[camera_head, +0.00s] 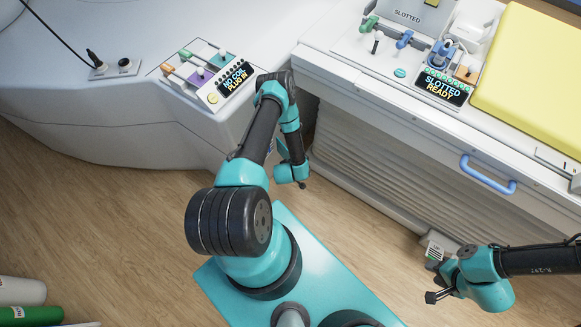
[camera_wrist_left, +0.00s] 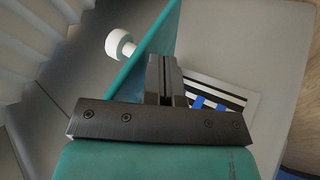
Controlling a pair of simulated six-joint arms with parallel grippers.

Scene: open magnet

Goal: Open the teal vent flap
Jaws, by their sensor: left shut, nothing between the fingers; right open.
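The teal vent flap (camera_wrist_left: 158,38) shows in the left wrist view as a narrow slanted panel, seen nearly edge-on and standing out from the grey surface around it. A white round knob (camera_wrist_left: 121,44) sticks out from its left side. My left gripper (camera_wrist_left: 166,66) is shut and empty, with its fingers close to the flap's right side; I cannot tell if they touch it. The gripper body hides the flap's lower part. In the head view my left arm hides most of that area. My right gripper (camera_head: 432,296) is open and empty above the wooden floor.
A striped label with blue marks (camera_wrist_left: 222,95) lies right of the fingers. In the head view, a white bench with a blue handle (camera_head: 488,175) and yellow pad (camera_head: 530,75) stands at the right. A control panel (camera_head: 205,75) sits at the upper left.

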